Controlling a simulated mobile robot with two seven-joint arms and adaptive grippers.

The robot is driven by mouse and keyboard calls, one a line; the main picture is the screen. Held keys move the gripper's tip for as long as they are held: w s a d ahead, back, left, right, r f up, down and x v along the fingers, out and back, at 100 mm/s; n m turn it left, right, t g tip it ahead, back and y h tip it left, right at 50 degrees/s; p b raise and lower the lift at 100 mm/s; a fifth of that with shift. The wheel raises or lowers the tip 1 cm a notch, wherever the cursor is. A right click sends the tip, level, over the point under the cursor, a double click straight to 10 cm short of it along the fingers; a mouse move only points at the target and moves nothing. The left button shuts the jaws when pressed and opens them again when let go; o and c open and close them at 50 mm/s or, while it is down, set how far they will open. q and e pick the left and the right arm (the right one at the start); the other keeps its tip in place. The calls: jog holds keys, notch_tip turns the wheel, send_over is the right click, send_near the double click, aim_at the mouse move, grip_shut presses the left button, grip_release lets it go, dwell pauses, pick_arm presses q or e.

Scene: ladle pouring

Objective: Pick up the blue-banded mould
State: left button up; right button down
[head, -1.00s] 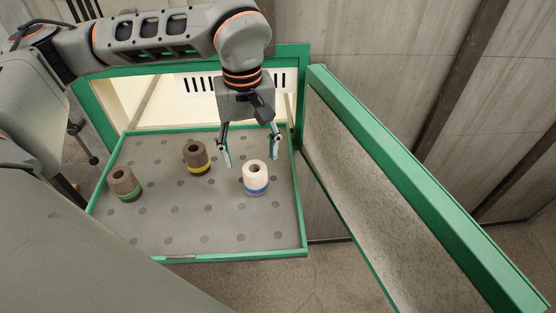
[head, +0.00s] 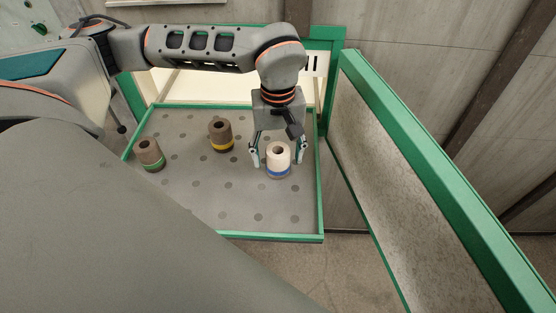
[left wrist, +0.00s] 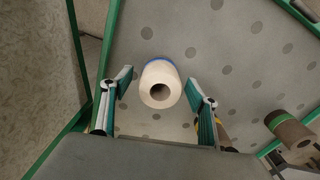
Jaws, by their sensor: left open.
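The blue-banded mould (head: 278,157) is a pale cylinder with a hole in its top and a blue band near its base. It stands upright on the grey dotted tray (head: 200,190), towards its right side. My left gripper (head: 279,163) is open, its two fingers on either side of this mould. In the left wrist view the pale mould (left wrist: 159,86) shows between the spread fingers (left wrist: 163,90), with a gap on each side. My right gripper is not in view.
A brown yellow-banded mould (head: 220,135) and a brown green-banded mould (head: 150,155) stand further left on the tray. The tray has a low green rim (head: 270,236). An open green-framed door (head: 430,180) stands at the right. The tray's front is clear.

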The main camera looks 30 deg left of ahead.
pick_arm(q)
jog(key=c, duration=1.4)
jog(key=shift+r, duration=0.15)
